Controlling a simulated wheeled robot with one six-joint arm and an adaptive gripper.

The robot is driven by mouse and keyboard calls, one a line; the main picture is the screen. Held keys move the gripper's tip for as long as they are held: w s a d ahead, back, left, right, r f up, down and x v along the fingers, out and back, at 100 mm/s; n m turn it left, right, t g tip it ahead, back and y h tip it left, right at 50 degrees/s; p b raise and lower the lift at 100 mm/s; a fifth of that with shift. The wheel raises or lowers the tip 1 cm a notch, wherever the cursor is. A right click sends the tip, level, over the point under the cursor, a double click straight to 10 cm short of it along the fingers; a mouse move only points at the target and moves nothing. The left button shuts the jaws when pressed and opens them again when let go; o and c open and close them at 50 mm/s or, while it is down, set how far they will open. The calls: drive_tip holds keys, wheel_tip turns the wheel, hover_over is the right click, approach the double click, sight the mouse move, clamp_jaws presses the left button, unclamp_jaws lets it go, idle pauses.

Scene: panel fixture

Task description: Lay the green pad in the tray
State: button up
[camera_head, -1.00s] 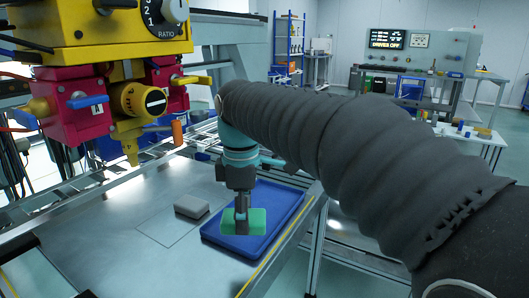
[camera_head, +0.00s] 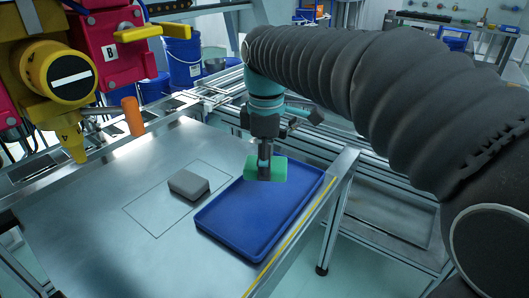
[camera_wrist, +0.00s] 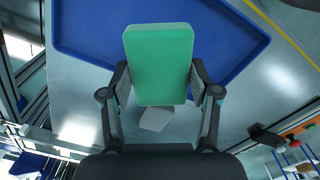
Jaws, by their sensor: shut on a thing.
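The green pad (camera_head: 278,170) is held in my gripper (camera_head: 264,172), over the far part of the blue tray (camera_head: 245,232). In the wrist view the green pad (camera_wrist: 160,60) sits between both fingers of my gripper (camera_wrist: 160,88), and the blue tray (camera_wrist: 85,30) lies behind it. The tray is empty and lies flat on the metal table. The head view does not show clearly how high the pad is above the tray floor.
A yellow and red machine (camera_head: 60,75) overhangs the table at upper left. A yellow line (camera_head: 290,240) runs along the table's right edge.

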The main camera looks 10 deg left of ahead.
drive_tip(key=shift+f+b, duration=2.2)
drive_tip(key=shift+f, duration=0.3)
drive_tip(key=o, duration=1.1)
drive_tip(key=shift+r, duration=0.1)
